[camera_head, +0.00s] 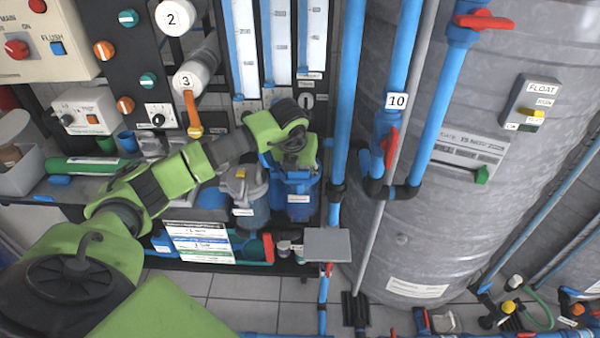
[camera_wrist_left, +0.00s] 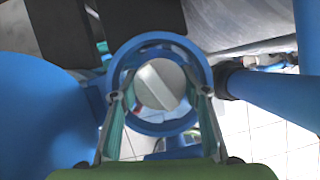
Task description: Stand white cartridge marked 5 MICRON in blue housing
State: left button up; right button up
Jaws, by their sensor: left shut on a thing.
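The blue housing (camera_head: 300,211) stands on the rack at the middle of the head view, with a small label on its front. In the left wrist view, its round blue rim (camera_wrist_left: 159,41) surrounds a pale round end, which looks like the white cartridge (camera_wrist_left: 162,84). My left gripper (camera_wrist_left: 155,96) is shut on the cartridge, with one teal finger on each side, over the rim's opening. In the head view my left wrist is right above the housing and hides the fingers and cartridge. The 5 MICRON marking and the cartridge's depth cannot be seen. My right gripper is not in view.
A clear housing (camera_head: 247,211) stands just left of the blue one. A blue vertical pipe (camera_head: 345,100) and a large grey tank (camera_head: 440,230) are close on the right. A grey plate (camera_head: 327,244) sits low in front. Papers (camera_head: 198,241) hang at the rack's front.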

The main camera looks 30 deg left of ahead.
pick_arm(q)
jog(key=shift+s+d+f, duration=0.1)
jog(key=shift+s+f, duration=0.2)
jog(key=shift+f, duration=0.25)
jog(key=o, duration=1.2)
jog(key=shift+o, duration=0.2)
jog(key=shift+r, duration=0.5)
jog(key=shift+o, duration=0.3)
jog(key=v, duration=1)
jog(key=shift+r, duration=0.15)
jog(key=shift+s+r, duration=0.15)
jog(key=shift+r, duration=0.65)
jog(key=shift+f, duration=0.1)
